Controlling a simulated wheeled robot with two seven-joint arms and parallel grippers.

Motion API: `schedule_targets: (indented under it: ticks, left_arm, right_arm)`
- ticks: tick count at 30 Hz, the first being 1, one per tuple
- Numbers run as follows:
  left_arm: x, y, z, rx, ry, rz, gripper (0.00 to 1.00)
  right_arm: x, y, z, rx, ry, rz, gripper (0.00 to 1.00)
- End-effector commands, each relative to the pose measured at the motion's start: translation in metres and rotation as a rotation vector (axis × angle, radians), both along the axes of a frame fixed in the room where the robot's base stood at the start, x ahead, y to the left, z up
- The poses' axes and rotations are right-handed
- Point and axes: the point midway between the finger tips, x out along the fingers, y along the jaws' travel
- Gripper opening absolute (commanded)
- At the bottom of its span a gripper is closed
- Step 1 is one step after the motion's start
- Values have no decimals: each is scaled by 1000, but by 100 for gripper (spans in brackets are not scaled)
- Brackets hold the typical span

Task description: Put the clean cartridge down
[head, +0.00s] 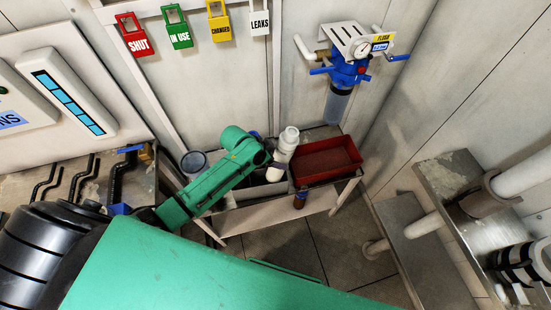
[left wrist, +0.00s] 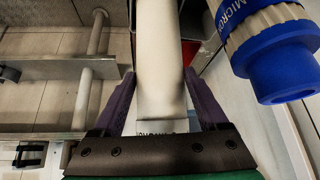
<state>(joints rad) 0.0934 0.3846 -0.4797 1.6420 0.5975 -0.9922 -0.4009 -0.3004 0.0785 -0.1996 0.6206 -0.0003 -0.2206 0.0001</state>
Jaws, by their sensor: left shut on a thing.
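My left gripper (head: 268,158) is shut on the white clean cartridge (head: 287,143) above the small bench (head: 262,216). The cartridge is a pale cylinder, tilted in the head view. In the left wrist view the purple fingers of the left gripper (left wrist: 159,85) lie on either side of the white cartridge (left wrist: 160,45), and dark print shows near its lower end. The arm and gripper hide part of the bench top. I cannot see the cartridge touching the bench. My right gripper is not in view.
A red tray (head: 328,158) sits on the bench's right, beside a pale bin (head: 262,191). A grey cup (head: 194,164) stands at the left. A blue filter unit (head: 345,75) hangs on the wall. In the left wrist view a blue-ended housing (left wrist: 280,65) is close on the right.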

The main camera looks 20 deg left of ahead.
Motion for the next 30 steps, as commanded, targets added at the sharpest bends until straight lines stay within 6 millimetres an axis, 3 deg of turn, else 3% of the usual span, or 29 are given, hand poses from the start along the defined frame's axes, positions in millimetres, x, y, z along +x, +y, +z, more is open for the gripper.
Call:
schedule_targets:
  ticks: [1,3,4,6,17,30]
  left_arm:
    - [-10,5,-13,14,37,2,0]
    - [-10,5,-13,15,37,3,0]
    - [-10,6,-14,15,39,3,80]
    - [-10,5,-13,14,37,4,100]
    - [-9,8,-1,9,24,5,100]
    - [-42,42,75,10,20,3,100]
  right_arm:
    - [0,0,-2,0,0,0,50]
    - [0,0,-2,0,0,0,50]
    - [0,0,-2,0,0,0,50]
    - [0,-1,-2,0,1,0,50]
    - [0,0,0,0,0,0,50]
    - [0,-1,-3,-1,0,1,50]
